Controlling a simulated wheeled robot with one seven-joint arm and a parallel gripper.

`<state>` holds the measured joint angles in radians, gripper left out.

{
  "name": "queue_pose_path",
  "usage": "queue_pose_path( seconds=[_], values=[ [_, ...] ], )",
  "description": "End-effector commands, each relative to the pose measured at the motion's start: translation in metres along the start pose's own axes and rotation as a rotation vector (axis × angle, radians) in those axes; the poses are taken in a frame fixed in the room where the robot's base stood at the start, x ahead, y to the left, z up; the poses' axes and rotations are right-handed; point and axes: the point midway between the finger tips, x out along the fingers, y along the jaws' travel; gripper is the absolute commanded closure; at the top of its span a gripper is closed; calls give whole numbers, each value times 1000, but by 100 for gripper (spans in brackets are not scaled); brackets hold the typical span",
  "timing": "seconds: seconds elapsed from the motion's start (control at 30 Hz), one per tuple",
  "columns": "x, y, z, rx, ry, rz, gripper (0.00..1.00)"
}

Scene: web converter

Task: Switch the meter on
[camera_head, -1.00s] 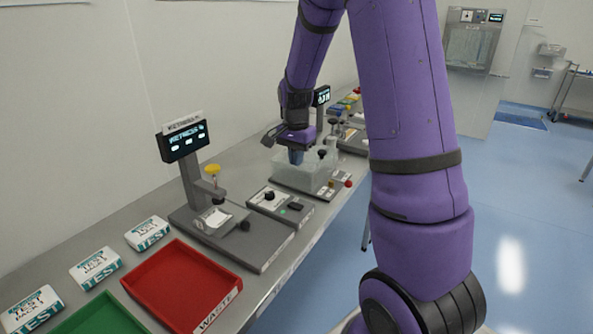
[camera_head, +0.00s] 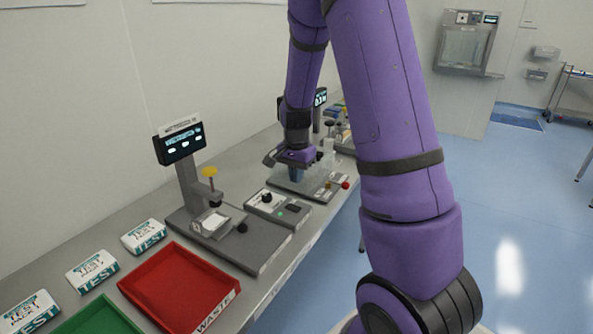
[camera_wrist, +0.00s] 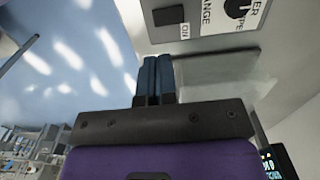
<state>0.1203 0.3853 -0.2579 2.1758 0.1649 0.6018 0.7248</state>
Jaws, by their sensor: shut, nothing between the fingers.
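The meter is a low grey box (camera_head: 262,211) on the bench in the head view, with a black knob (camera_head: 266,198), a dark rocker switch (camera_head: 294,208) and a small green spot. In the wrist view its panel (camera_wrist: 207,40) shows at the top, with a dark switch (camera_wrist: 168,15) beside the word ON and part of a black knob (camera_wrist: 236,8). My gripper (camera_head: 296,178) is beyond the meter, pointing down and apart from it. In the wrist view my gripper's blue fingers (camera_wrist: 154,62) are together and empty. The switch's position is too small to tell.
A gauge stand with a display (camera_head: 180,143) stands left of the meter. A second station with a clear-sided enclosure (camera_head: 325,180) lies behind and beneath my gripper. A red waste tray (camera_head: 150,290) and white test packs (camera_head: 145,236) are in front.

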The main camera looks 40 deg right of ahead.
Motion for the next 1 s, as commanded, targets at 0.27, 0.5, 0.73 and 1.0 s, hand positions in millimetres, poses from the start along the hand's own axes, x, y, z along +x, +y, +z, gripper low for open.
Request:
queue_pose_path(
  seconds=[0.27, 0.5, 0.73, 1.0],
  values=[
    [54, 1, 0, 3, -3, 4, 100],
    [86, 1, 0, 1, -1, 2, 100],
    [97, 0, 0, 0, -1, 0, 100],
    [97, 0, 0, 0, 0, 0, 100]
  ],
)
